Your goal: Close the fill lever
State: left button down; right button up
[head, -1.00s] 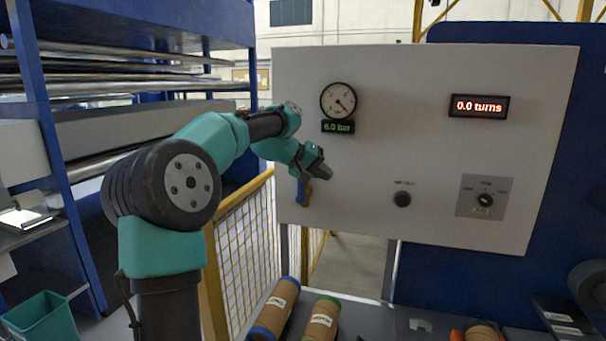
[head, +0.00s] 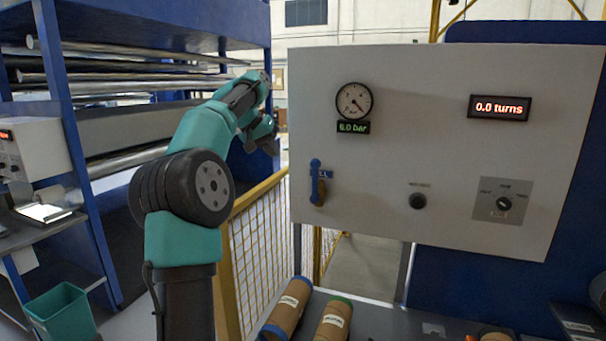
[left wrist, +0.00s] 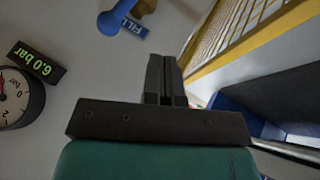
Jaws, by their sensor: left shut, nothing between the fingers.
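The fill lever (head: 315,182) is blue and sits at the lower left of the pale panel, beside a blue FILL label (head: 325,174). Its handle stands roughly vertical in the head view, with a brass-coloured part behind its lower end. The lever also shows at the top of the left wrist view (left wrist: 109,22), partly cut off by the edge. My left gripper (head: 270,147) is left of the panel edge, above and left of the lever and apart from it. Its fingers (left wrist: 165,80) are shut and empty. My right gripper is not in view.
The panel (head: 430,150) carries a gauge (head: 354,101), a 6.0 bar display (head: 353,127), a 0.0 turns display (head: 499,107), a black knob (head: 417,201) and a selector switch (head: 503,204). A yellow mesh fence (head: 262,225) stands below my arm. Rollers (head: 288,308) lie below the panel.

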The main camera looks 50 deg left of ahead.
aim_at(315, 181)
pick_arm(q)
jog(key=w+d+f, duration=0.4)
jog(key=w+f, duration=0.4)
jog(key=shift+w+d, duration=0.2)
jog(key=shift+d, duration=0.1)
dwell(0.4)
dwell(0.3)
